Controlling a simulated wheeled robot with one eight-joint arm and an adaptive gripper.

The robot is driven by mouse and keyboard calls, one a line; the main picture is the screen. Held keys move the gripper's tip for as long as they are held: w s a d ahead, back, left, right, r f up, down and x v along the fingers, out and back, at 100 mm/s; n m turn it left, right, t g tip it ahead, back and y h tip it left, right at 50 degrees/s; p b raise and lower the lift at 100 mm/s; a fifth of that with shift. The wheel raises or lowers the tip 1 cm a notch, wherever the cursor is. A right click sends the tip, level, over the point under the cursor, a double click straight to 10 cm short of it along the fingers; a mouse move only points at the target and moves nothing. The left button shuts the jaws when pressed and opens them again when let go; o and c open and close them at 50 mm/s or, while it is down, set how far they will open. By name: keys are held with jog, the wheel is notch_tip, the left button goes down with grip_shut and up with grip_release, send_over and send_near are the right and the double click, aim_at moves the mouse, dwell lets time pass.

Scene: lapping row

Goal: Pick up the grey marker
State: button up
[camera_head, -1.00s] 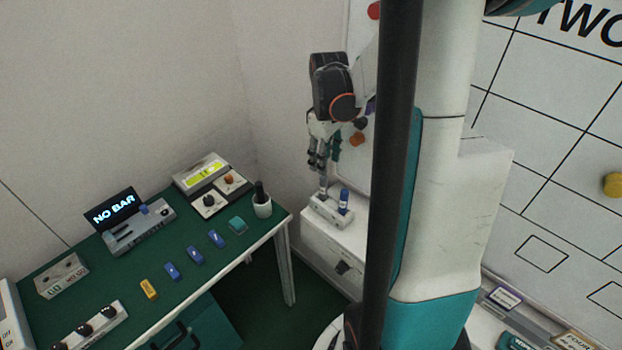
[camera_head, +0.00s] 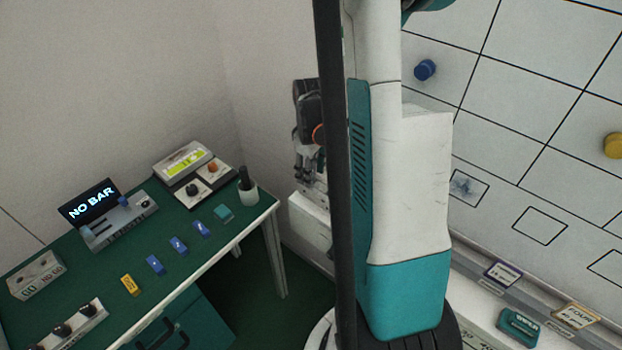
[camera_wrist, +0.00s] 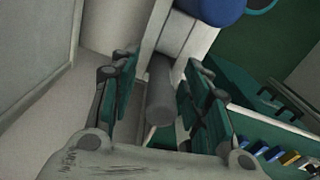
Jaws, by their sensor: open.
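The grey marker (camera_wrist: 160,92) shows in the wrist view as a grey cylinder standing between my fingers, with its lower part in a white holder (camera_wrist: 176,33). My gripper (camera_wrist: 160,78) is open, with one finger on each side of the marker; a gap shows on the left side, and on the right I cannot tell whether it touches. In the head view my gripper (camera_head: 308,176) is low over the white stand at the wall, partly hidden by my dark column. The marker cannot be made out there.
A blue marker (camera_wrist: 212,8) stands close beside the grey one in the holder. The green table (camera_head: 215,248) is to the left, with several blue blocks, a yellow block (camera_head: 130,285) and a dark-topped cup (camera_head: 247,188). A whiteboard (camera_head: 500,120) is at the right.

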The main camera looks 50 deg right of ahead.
jog(key=shift+f, duration=0.5)
jog(key=shift+r, duration=0.1)
jog(key=c, duration=1)
notch_tip(320, 180, up, 20)
jog(key=p, duration=0.7)
